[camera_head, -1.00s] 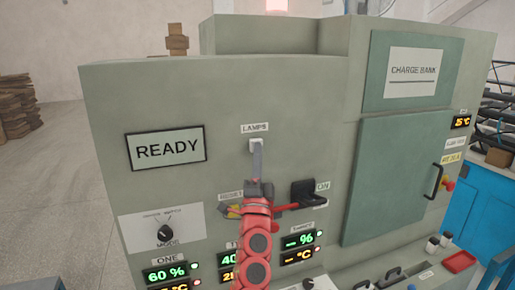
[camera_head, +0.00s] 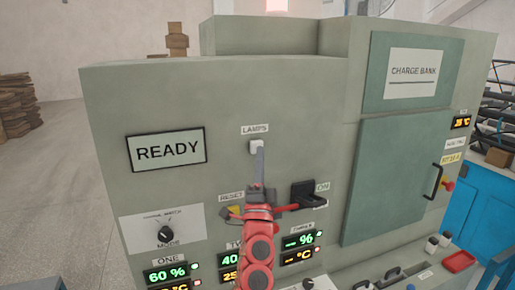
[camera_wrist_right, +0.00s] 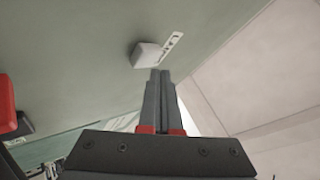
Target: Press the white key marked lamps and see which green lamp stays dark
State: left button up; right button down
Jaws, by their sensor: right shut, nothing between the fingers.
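The white key (camera_head: 256,147) sits on the front panel of the grey-green cabinet, under a label reading LAMPS (camera_head: 255,129). My right gripper (camera_head: 260,152) is shut and empty, its fingertips at the key's right side in the head view. In the right wrist view the key (camera_wrist_right: 147,53) stands out from the panel, just beyond and left of my fingertips (camera_wrist_right: 161,73). A small gap seems to show there; contact is not clear. I cannot make out a row of green lamps; my right arm covers part of the lower panel. My left gripper is not in view.
A black switch (camera_head: 303,192) marked ON and a yellow part (camera_head: 233,211) by RESET flank my gripper. Lit displays (camera_head: 166,273) run below. A door handle (camera_head: 434,181) protrudes at right.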

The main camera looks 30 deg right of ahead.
jog(key=s+p, duration=0.1)
jog(key=s, duration=0.1)
jog(key=s+a, duration=0.1)
jog(key=s, duration=0.2)
jog(key=shift+a+p, duration=0.1)
jog(key=shift+p, duration=0.3)
jog(key=shift+w, duration=0.1)
dwell(0.8)
